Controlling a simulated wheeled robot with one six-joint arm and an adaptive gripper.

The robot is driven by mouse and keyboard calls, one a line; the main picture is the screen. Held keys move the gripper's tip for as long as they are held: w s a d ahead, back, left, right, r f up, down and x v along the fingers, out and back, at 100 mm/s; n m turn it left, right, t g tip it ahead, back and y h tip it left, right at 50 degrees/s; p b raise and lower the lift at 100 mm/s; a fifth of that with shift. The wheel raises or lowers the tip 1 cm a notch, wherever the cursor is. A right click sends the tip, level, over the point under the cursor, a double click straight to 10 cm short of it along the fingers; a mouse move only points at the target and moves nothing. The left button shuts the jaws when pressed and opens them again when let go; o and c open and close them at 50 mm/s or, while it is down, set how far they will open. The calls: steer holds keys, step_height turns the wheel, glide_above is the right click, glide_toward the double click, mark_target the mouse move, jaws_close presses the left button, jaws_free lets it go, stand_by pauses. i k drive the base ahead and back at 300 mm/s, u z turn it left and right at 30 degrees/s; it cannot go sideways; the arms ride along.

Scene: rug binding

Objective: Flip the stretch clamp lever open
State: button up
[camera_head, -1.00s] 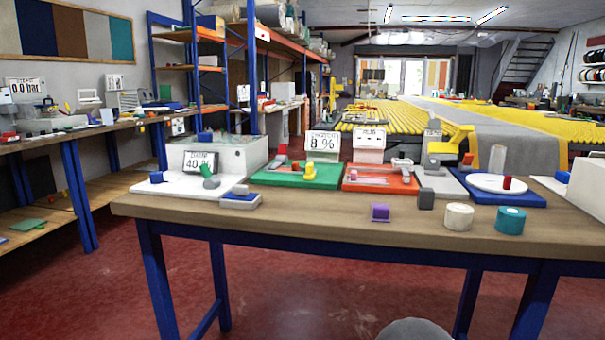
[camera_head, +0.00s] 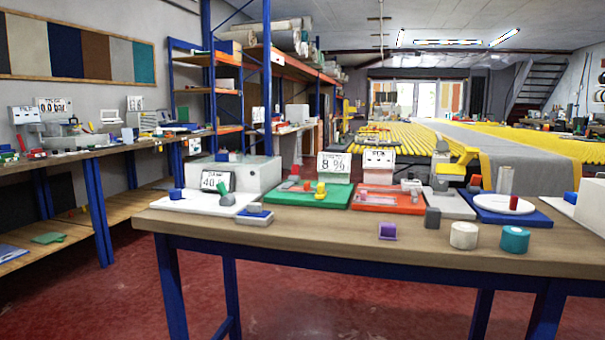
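My gripper is not in view. I cannot tell for certain which fitting is the stretch clamp lever. On the table, a green board (camera_head: 335,200) carries a red upright piece (camera_head: 295,172) and a yellow piece (camera_head: 320,190). A display reading "8 %" (camera_head: 334,163) stands behind it; its small heading is blurred. A red-orange board (camera_head: 390,206) to its right carries small grey parts (camera_head: 411,187). A white board (camera_head: 190,203) at the left holds a green lever-like piece (camera_head: 224,189) on a grey base. Whether any lever is open or shut is too small to tell.
A workbench (camera_head: 85,156) runs along the left. Red floor (camera_head: 130,290) lies open between them.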

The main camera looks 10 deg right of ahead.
mark_target(295, 168)
steer(key=k, duration=0.35)
steer(key=u, duration=1.2)
steer(key=i, duration=5.85)
steer(key=z, duration=4.65)
steer(key=i, duration=0.7)
steer(key=u, duration=0.1)
